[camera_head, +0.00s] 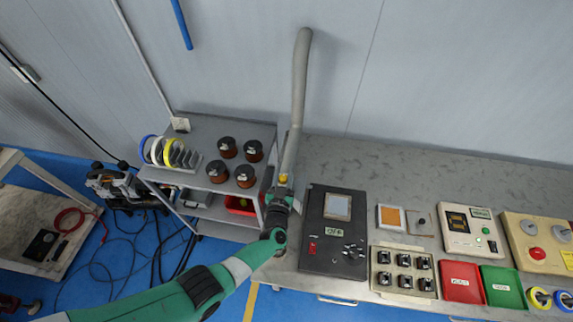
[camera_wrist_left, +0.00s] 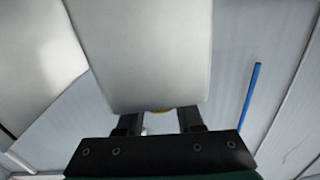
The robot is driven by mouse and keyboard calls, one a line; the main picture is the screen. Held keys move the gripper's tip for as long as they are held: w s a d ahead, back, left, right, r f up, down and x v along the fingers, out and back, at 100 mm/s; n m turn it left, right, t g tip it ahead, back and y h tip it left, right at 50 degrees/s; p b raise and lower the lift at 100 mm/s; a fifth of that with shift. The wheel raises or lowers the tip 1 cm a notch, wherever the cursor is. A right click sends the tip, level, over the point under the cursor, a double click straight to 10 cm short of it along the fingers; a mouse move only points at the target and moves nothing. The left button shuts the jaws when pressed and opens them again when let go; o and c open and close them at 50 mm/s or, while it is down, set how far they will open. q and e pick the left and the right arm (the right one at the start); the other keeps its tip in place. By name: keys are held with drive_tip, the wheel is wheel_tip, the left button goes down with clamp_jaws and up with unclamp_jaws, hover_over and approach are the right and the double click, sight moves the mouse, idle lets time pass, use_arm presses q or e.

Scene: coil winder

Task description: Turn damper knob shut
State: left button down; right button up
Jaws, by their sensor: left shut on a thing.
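The damper knob (camera_head: 283,178) is a small yellow part on the lower end of the grey duct pipe (camera_head: 299,90), left of the black control box. My left gripper (camera_head: 281,187) reaches up to it from below and is shut on it. In the left wrist view the pale pipe (camera_wrist_left: 145,50) fills the upper middle. A thin yellow edge of the knob (camera_wrist_left: 160,110) shows between the two fingers of my left gripper (camera_wrist_left: 160,116). Most of the knob is hidden, so its turn angle cannot be told. My right gripper is not in view.
A shelf cart (camera_head: 200,128) with copper spools and coloured discs stands close on the left. The black control box (camera_head: 318,262) is close on the right of my left wrist. Further right on the bench are a switch tray (camera_head: 403,294), red and green bins and control panels.

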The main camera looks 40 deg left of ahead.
use_arm(q)
drive_tip(key=shift+f+n+g+y+b, duration=0.1)
drive_tip(key=shift+n+g+y+b, duration=0.25)
drive_tip(key=shift+n+g+y, duration=0.2)
drive_tip(key=n+g+y+b, duration=0.1)
drive_tip(key=b, duration=0.1)
drive_tip(key=n+g+y+b, duration=0.1)
drive_tip(key=n+g+b, duration=0.1)
drive_tip(key=s+n+g+y+b, duration=0.1)
drive_tip(key=g+y+b, duration=0.1)
drive_tip(key=shift+a+f, duration=0.15)
drive_tip(key=shift+a, duration=0.25)
drive_tip(key=shift+s+r+n+g+y+b, duration=0.1)
drive_tip(key=shift+r+n+g+y+b, duration=0.2)
drive_tip(key=shift+n+g+b, duration=0.35)
drive_tip(key=shift+a, duration=0.1)
drive_tip(key=c, duration=0.5)
unclamp_jaws()
drive_tip(key=shift+c, duration=0.2)
drive_tip(key=p+v, duration=0.1)
drive_tip(key=v, duration=1)
drive_tip(key=shift+d, duration=0.35)
